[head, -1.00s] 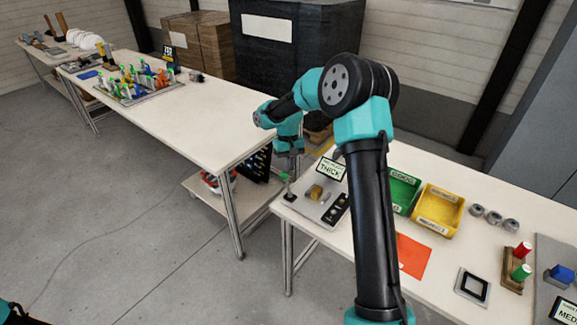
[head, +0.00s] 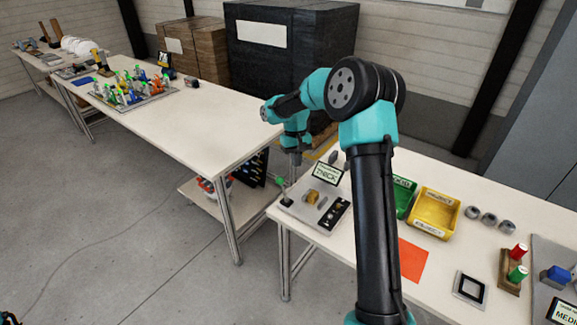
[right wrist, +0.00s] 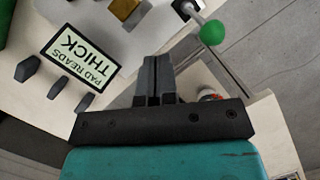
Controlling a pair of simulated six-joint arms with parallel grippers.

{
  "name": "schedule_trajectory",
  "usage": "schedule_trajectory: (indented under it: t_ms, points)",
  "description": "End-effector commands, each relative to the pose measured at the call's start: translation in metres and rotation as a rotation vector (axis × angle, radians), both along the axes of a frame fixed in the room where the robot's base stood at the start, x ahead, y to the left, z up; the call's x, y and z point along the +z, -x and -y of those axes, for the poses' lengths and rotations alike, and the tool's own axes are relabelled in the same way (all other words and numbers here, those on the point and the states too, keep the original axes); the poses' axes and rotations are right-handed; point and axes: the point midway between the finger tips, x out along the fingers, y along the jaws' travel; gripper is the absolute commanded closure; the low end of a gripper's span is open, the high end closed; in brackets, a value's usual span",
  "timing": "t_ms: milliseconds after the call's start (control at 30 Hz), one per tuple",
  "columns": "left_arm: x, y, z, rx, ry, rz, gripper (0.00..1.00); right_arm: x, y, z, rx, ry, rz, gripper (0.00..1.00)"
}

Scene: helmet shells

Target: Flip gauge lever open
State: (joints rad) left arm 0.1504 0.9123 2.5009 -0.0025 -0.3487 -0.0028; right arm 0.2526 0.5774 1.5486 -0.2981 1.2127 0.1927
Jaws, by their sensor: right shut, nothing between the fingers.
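The gauge (head: 313,206) is a grey plate at the left end of the near table, carrying a small brass block (head: 312,197). Its lever has a green ball knob (head: 279,181) and stands tilted at the plate's left corner. The knob also shows in the right wrist view (right wrist: 212,33). My right gripper (head: 296,162) is shut and empty above and behind the knob, apart from it. In the right wrist view its fingers (right wrist: 155,65) are together, with the knob to their upper right. My left gripper is out of view; only a sliver of the left arm shows at the lower left corner.
A sign reading "PAD READS THICK" (head: 327,173) stands at the plate's back edge. Green (head: 402,197) and yellow (head: 435,212) bins, grey rings (head: 488,219) and an orange sheet (head: 412,260) lie to the right. A second white table (head: 200,120) stands at the left.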

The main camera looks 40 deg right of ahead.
Motion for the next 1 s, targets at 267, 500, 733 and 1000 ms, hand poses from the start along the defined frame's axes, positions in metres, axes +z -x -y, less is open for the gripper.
schedule_trajectory:
  t_ms: [267, 500, 733, 1000]
  points:
    - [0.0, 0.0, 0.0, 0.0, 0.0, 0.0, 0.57, 0.056, -0.011, 0.005, 0.002, 0.001, 0.006, 1.0]
    - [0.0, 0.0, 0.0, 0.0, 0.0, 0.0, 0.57, 0.088, -0.017, 0.009, 0.002, 0.0, 0.003, 1.0]
    - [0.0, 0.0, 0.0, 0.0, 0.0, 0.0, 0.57, 0.095, -0.018, 0.01, 0.002, 0.0, 0.002, 1.0]
    - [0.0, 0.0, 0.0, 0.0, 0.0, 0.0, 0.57, 0.095, -0.018, 0.01, 0.002, 0.0, 0.002, 1.0]
